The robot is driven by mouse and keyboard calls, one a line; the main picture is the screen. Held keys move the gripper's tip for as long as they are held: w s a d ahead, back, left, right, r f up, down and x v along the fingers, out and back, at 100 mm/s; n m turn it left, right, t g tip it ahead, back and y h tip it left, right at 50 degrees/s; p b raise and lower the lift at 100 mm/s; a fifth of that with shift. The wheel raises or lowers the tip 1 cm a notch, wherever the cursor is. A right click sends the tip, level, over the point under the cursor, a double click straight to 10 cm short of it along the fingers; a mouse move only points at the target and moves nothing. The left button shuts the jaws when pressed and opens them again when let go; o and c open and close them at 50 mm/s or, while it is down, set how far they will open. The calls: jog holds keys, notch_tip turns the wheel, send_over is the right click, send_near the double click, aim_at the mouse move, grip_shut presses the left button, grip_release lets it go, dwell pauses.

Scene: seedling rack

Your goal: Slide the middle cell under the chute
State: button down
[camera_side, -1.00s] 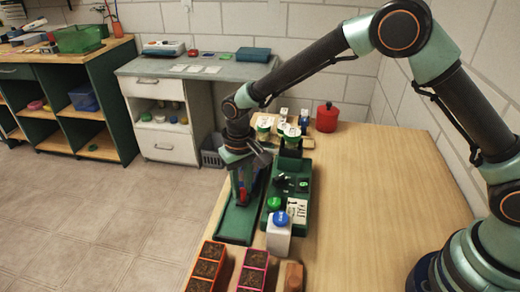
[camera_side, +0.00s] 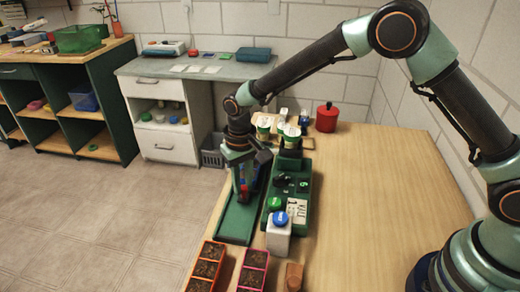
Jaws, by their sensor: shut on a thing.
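My gripper (camera_side: 243,194) points down over the long green track (camera_side: 235,224) at the left edge of the wooden table. It is shut on a small red and blue piece (camera_side: 243,184), mostly hidden by the fingers. I cannot tell whether this piece is the middle cell. A dark green stand (camera_side: 290,163), apparently the chute's, rises just right of the gripper from a green base (camera_side: 299,186). The chute's mouth cannot be made out.
A white bottle with a blue cap (camera_side: 279,240) stands in front of the base. Orange (camera_side: 207,268) and pink (camera_side: 253,272) soil trays lie at the front. Pale cups (camera_side: 264,125) and a red pot (camera_side: 327,118) stand behind. The table's right side is clear.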

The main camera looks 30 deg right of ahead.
jog(key=shift+w+d, duration=1.05)
jog(key=c, duration=1)
grip_release()
jog(key=shift+o, duration=0.2)
jog(key=shift+r, duration=0.1)
notch_tip(320, 180, up, 12)
